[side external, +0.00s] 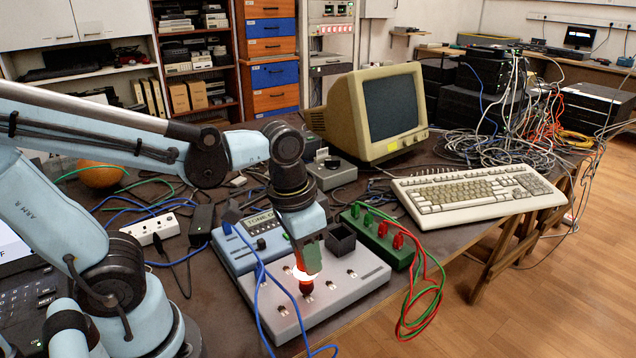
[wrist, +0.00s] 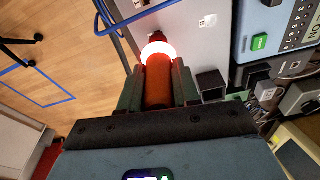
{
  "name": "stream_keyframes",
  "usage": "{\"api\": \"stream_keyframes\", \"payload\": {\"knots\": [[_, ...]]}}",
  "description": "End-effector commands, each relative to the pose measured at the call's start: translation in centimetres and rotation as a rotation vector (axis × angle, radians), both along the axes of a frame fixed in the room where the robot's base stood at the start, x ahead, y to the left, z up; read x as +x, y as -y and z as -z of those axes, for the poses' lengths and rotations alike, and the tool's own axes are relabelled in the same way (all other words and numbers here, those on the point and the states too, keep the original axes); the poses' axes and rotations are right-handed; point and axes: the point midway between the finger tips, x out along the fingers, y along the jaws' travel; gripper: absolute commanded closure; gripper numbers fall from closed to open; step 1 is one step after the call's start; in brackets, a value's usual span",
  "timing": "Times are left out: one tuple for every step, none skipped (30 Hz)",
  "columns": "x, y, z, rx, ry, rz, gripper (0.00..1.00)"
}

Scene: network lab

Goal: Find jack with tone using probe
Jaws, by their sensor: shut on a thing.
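My gripper (side external: 309,258) is shut on an orange-red probe (wrist: 158,82), held between its green fingers. The probe points down with a bright glowing ring (wrist: 157,50) near its tip. In the side view, the probe (side external: 305,286) is over the front middle of a grey jack panel (side external: 345,296), its tip at one of several small jacks; I cannot tell whether it is plugged in. Another jack (wrist: 208,20) shows beside the tip in the wrist view. A blue tone box (side external: 240,262) with a label and green button stands behind the panel.
A black square holder (side external: 341,238) stands empty at the panel's back. A green block (side external: 372,232) with red and green leads is to the right. A blue cable (side external: 263,290) crosses the panel's left side. A keyboard (side external: 478,193) and monitor (side external: 375,112) stand behind.

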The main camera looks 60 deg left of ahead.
Motion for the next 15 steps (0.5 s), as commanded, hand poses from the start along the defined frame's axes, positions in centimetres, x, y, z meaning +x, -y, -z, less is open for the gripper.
{"api": "stream_keyframes", "payload": {"knots": [[0.02,-0.07,0.0,0.0,0.0,0.048,0.91],[0.01,-0.07,0.0,0.001,-0.001,0.082,0.91],[0.01,-0.06,0.0,-0.001,-0.001,0.126,0.91],[0.01,-0.05,0.0,0.0,0.0,0.16,0.91],[0.01,-0.05,0.0,0.0,0.0,0.193,0.91],[0.0,-0.06,0.0,0.0,-0.001,0.238,0.91],[0.0,-0.06,0.0,0.0,0.0,0.271,0.91],[0.0,-0.06,0.01,0.0,-0.001,0.306,0.91],[0.01,-0.05,0.01,-0.001,-0.001,0.349,0.91],[0.01,-0.06,0.01,-0.001,0.0,0.385,0.91],[0.02,-0.06,0.01,0.001,0.0,0.419,0.91],[0.02,-0.05,0.01,0.0,0.0,0.461,0.91],[0.03,-0.05,0.01,0.0,0.001,0.491,0.91],[0.03,-0.04,0.01,0.0,0.0,0.518,0.91],[0.02,-0.03,0.01,0.0,0.0,0.549,0.91]]}}
